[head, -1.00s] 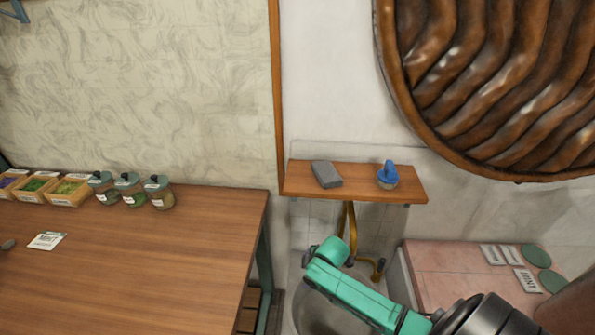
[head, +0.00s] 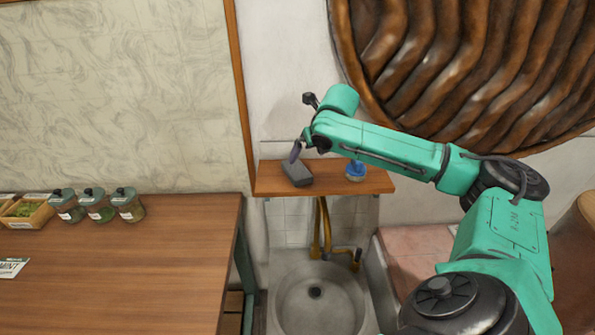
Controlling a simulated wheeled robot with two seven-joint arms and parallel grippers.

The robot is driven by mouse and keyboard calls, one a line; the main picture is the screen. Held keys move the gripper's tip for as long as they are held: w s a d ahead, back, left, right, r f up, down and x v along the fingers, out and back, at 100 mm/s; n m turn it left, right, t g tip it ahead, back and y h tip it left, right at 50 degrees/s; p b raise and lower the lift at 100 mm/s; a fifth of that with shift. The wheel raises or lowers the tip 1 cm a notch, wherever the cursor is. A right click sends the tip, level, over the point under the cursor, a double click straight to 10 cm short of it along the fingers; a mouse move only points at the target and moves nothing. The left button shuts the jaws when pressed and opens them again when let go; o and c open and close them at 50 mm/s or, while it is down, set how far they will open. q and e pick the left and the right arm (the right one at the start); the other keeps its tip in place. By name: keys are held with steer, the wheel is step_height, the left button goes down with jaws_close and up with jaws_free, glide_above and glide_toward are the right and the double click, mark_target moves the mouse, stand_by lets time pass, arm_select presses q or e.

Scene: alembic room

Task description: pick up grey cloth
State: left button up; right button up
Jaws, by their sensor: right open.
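The grey cloth (head: 298,175) is a folded block lying on the small wooden wall shelf (head: 270,187), left of its middle. My right arm reaches in from the right across the shelf. My right gripper (head: 296,153) points down at the cloth's upper left end. It is open and the cloth still rests on the shelf. The fingers are small and dark here, so I cannot tell whether they touch the cloth. My left gripper is not in view.
A blue-handled brush (head: 355,171) stands on the shelf right of the cloth, under my forearm. A round basin (head: 312,300) with brass pipes (head: 322,225) is below. A wooden table (head: 120,270) with several lidded jars (head: 96,205) stands left. A large wooden disc (head: 450,70) hangs at right.

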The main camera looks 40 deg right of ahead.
mark_target(297, 169)
steer(key=p+x, duration=0.3)
steer(key=x, duration=0.8)
steer(key=shift+w, duration=0.25)
steer(key=shift+w+f, duration=0.3)
steer(key=shift+f, duration=0.2)
steer(key=shift+s+r, duration=0.1)
steer(key=c, duration=1.3)
steer(key=shift+o, duration=0.2)
steer(key=shift+r, duration=0.55)
step_height(297, 169, up, 19)
steer(key=b, duration=0.2)
